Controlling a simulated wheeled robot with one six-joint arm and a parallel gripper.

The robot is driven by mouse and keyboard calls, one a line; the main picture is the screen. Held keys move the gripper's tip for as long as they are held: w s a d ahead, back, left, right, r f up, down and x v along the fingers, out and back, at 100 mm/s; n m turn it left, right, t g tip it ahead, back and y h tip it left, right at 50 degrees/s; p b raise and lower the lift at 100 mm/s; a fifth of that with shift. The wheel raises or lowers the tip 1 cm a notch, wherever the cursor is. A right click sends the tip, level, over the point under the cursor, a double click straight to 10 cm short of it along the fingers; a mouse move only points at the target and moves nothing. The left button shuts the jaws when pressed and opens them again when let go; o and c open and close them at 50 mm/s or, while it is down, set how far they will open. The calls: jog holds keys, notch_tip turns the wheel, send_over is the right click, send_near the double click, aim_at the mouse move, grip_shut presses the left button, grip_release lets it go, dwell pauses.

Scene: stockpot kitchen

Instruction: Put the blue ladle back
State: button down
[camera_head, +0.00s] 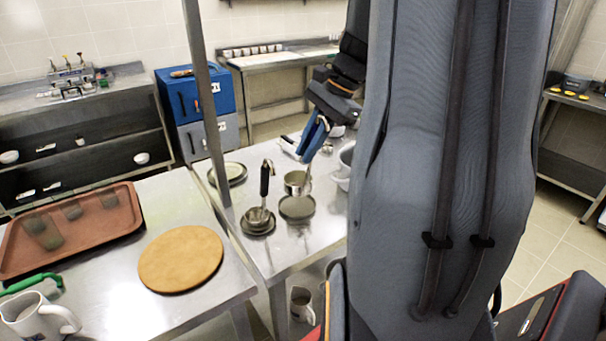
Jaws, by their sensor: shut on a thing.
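My gripper (325,117) is shut on the blue handle of the blue ladle (312,140). It holds the ladle tilted above the middle steel table, its lower end pointing down towards a small steel pot (295,182). The ladle's bowl cannot be made out clearly, and I cannot tell whether it is inside the pot or behind it. A round dark plate (297,208) lies just in front of the pot. A black-handled ladle (265,180) stands upright to the left, its lower end at a small bowl on a saucer (258,228).
A steel post (207,110) rises left of the ladles. More plates (230,173) lie behind it. A pale bowl (345,158) is partly hidden by my arm. The left table holds a brown tray (125,210), a round wooden board (180,260) and a white mug (38,318).

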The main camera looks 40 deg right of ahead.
jog(key=shift+f+p, duration=0.45)
jog(key=shift+f, duration=2.4)
jog(key=c, duration=1.7)
grip_release()
jog(key=shift+f, duration=0.15)
jog(key=shift+c, duration=0.2)
jog(key=b+v, duration=0.2)
jog(key=v, duration=1)
jog(key=shift+b, duration=0.3)
jog(key=shift+s, duration=0.15)
